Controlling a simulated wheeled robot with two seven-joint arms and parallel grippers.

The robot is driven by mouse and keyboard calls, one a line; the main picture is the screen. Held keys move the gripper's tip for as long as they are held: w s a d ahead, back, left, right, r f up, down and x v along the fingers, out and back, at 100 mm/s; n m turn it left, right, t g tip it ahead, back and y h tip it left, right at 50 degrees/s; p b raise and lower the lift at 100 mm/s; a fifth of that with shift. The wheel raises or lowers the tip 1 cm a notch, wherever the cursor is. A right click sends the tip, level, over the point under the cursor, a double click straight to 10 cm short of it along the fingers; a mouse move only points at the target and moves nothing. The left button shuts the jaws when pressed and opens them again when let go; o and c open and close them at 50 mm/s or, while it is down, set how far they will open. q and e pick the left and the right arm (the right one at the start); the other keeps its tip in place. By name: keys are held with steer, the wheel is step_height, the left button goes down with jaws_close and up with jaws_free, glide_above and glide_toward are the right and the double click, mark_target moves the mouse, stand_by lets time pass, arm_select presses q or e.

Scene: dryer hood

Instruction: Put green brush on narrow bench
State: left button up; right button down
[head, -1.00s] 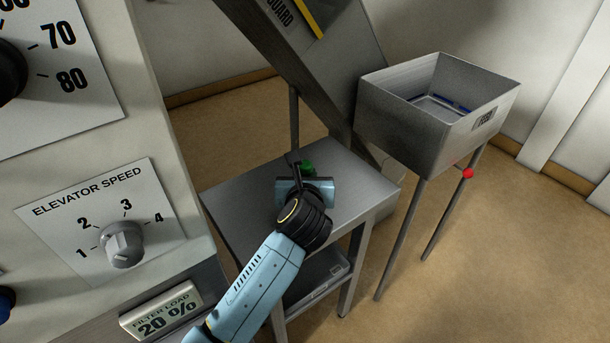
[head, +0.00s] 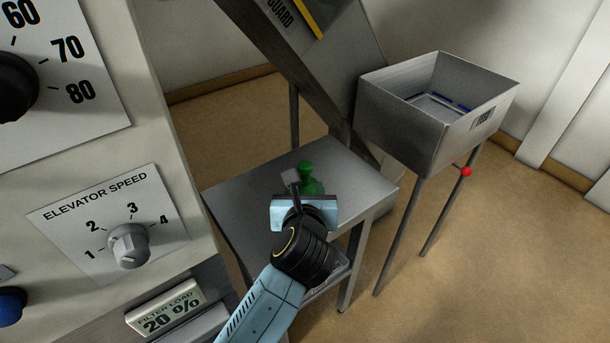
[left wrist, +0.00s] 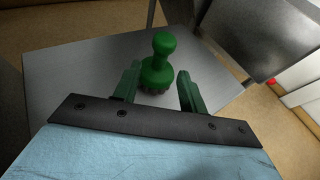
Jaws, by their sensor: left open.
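The green brush (head: 308,176) stands upright on the grey metal top of the narrow bench (head: 243,194), its round knob upward. In the left wrist view the brush (left wrist: 159,66) stands just beyond the gap between the open fingers, with the bench top (left wrist: 75,82) around it. My left gripper (head: 300,187) is open at the near side of the brush and hides part of its base in the head view. The open fingers also show in the left wrist view (left wrist: 158,88), apart from the brush. My right gripper is not in view.
A metal bin on legs (head: 430,130) stands right of the bench. A sloped chute (head: 318,75) rises behind it. A control panel with an elevator speed knob (head: 128,245) is close on the left. The bench top has free room left of the brush.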

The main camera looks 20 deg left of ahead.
arm_select(q)
steer(key=shift+v, duration=2.15)
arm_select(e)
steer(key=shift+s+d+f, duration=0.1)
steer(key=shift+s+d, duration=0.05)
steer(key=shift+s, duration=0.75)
